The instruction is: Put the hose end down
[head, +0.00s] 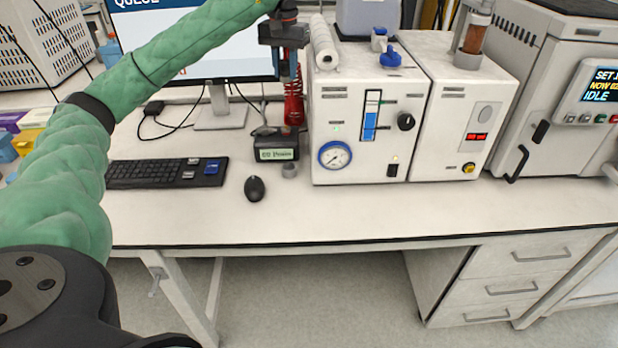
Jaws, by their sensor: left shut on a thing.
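My left gripper (285,62) is at the end of my green-sleeved arm, pointing down beside the left wall of the white gauge cabinet. It is shut on a slim piece that I take to be the hose end, mostly hidden by the fingers. A red ribbed piece (293,108) shows just below the fingers, above the bench and behind a small black box (276,146). I cannot tell whether it belongs to the hose end or stands on the bench. My right gripper is not in view.
The gauge cabinet (360,130) stands close right of my gripper, with a white roll (323,42) on top. A monitor (190,45), keyboard (165,173) and mouse (254,189) are to the left. A small grey cylinder (289,170) sits by the box. The bench's front strip (380,215) is clear.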

